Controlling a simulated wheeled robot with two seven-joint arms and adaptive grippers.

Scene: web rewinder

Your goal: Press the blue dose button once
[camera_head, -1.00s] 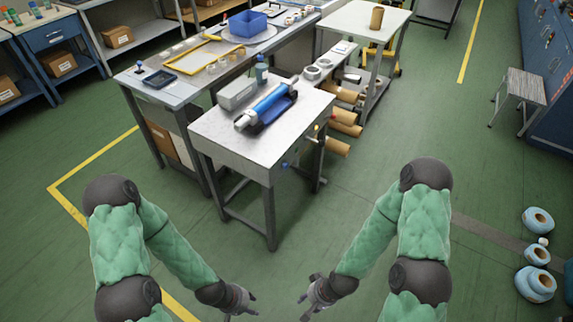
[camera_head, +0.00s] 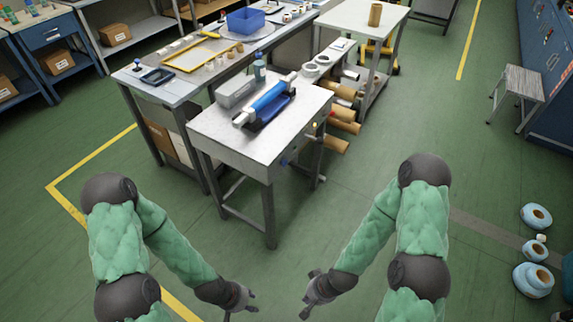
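A small blue knob (camera_head: 285,162), possibly the dose button, shows on the front right side of the near white-topped table (camera_head: 215,128); it is too small to identify surely. A machine with a blue roller (camera_head: 268,100) lies on that table. My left gripper (camera_head: 241,306) is low in the picture, in front of the table and well away from the knob, with its fingers apart and nothing between them. My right gripper (camera_head: 306,294) is to its right, also low and apart from the table, with its fingers spread and empty.
A grey box (camera_head: 234,91) and a blue bottle (camera_head: 260,69) stand on the near table. Cardboard rolls (camera_head: 342,114) stick out from a rack to its right. Light blue rolls (camera_head: 533,279) lie on the floor at right. The green floor before the table is clear.

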